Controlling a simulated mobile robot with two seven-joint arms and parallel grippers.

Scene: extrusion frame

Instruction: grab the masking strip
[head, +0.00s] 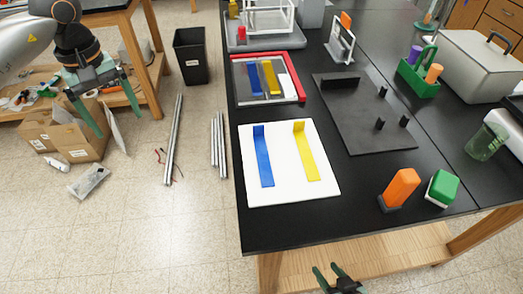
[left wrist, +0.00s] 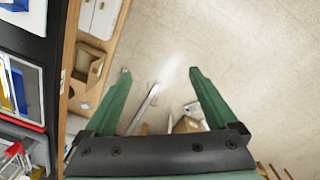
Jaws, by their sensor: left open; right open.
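A blue strip (head: 263,158) and a yellow strip (head: 306,153) lie apart on a white board (head: 284,190) near the table's left edge, each with a bent-up far end. Another blue strip (head: 255,80) and yellow strip (head: 271,78) lie in a red-rimmed tray (head: 303,88) behind it. I cannot tell which one is the masking strip. My left gripper (head: 119,126) is open and empty over the floor, left of the table; its fingers also show in the left wrist view (left wrist: 160,72). My right gripper (head: 328,267) is open and empty at the table's near side.
A dark plate with small posts (head: 362,130) lies right of the white board. An orange block (head: 401,187) and a green block (head: 442,188) stand near the front right corner. A black bin (head: 190,57), metal bars (head: 173,140) and cardboard boxes (head: 65,130) are on the floor side.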

